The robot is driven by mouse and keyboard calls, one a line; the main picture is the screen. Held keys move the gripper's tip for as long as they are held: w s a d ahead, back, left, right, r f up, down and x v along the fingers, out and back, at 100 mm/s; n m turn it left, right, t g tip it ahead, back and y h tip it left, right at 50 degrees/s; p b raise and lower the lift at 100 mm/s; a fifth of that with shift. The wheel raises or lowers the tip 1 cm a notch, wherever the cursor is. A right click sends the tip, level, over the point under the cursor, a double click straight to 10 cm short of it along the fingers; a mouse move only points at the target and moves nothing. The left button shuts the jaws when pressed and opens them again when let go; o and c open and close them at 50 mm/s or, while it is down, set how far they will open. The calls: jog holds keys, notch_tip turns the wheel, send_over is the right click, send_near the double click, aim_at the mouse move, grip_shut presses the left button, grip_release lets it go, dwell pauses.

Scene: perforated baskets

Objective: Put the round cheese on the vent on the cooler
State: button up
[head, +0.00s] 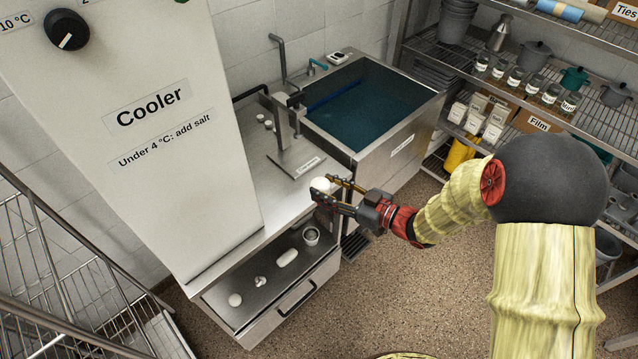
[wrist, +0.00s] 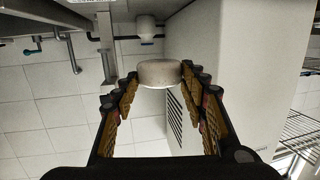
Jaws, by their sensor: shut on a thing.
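My gripper (head: 335,190) is shut on a white round cheese (head: 320,184), held beside the front edge of the steel counter. In the wrist view the cheese (wrist: 160,73) sits between the two fingertips, partly covered by the right finger. The cooler (head: 150,130) is the tall white cabinet at left in the head view. In the wrist view a white panel (wrist: 220,85), apparently the cooler's, stands at right behind the gripper. It bears a dark slatted vent (wrist: 176,122), beyond the cheese and partly hidden by the right finger. The cheese appears apart from the vent.
An open drawer (head: 262,325) below the counter holds a cup (head: 311,236) and several white pieces. A press-like stand (head: 290,130) is on the counter (head: 268,185). A water-filled steel tank (head: 400,145) is behind, loaded shelves are at right, and a wire rack (head: 50,260) is at left.

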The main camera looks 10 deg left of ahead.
jog(key=s+d+r+p, duration=0.2)
jog(key=s+d+p, duration=0.2)
jog(key=s, duration=0.6)
jog(key=s+d+r+p, duration=0.2)
jog(key=s+d+p, duration=0.3)
jog(key=s, duration=0.6)
jog(key=shift+s+d+r, duration=0.2)
jog(key=shift+d+r, duration=0.15)
jog(key=shift+d, duration=0.2)
